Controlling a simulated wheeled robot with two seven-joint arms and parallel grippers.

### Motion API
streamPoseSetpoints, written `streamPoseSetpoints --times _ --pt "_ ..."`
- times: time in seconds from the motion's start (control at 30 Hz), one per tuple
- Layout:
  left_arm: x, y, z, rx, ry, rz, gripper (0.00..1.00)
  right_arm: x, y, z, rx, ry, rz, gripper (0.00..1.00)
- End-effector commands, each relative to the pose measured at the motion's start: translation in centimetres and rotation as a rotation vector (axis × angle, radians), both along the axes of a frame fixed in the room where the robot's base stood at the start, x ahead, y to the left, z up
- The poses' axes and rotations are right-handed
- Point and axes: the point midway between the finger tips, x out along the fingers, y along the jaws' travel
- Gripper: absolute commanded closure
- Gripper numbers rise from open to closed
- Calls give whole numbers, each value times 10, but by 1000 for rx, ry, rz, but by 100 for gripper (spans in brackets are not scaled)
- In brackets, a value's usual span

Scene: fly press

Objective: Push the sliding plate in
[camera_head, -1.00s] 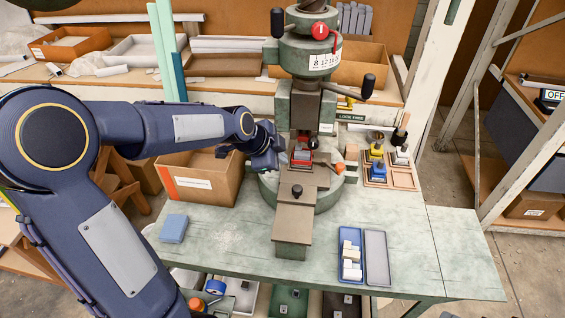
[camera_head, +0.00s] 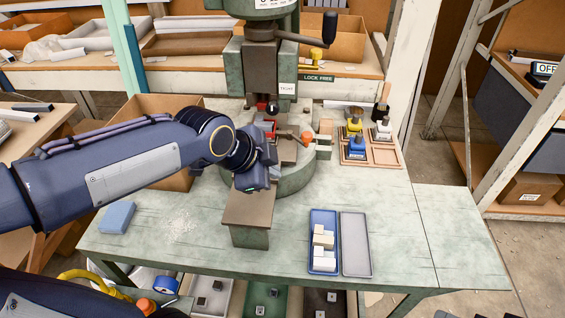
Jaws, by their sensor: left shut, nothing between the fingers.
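The green fly press (camera_head: 262,70) stands at the back of the bench. Its brown-grey sliding plate (camera_head: 247,208) sticks out toward me from the round base (camera_head: 296,180). A red piece (camera_head: 266,127) sits under the press ram, partly hidden by my arm. I cannot tell whether the gripper touches the plate. My right gripper is out of view.
An orange ball (camera_head: 306,137) is at the base's right. A wooden tray with stamps (camera_head: 357,148) stands further right. A blue tray with white blocks (camera_head: 323,240) and a grey lid (camera_head: 355,244) lie in front. A blue block (camera_head: 117,217) lies left.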

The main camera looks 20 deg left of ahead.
Motion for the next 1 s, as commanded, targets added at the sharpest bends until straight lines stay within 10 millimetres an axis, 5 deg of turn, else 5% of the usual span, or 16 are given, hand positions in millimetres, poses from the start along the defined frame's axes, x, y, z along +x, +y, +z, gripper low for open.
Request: streamPoseSetpoints --times 0.17,0.43,1.0 --pt "20 -10 -33 0 6 -2 100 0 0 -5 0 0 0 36" --pt "55 -1 -30 -2 -1 2 100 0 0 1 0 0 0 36" --pt "75 5 -31 -2 1 3 100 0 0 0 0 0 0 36"
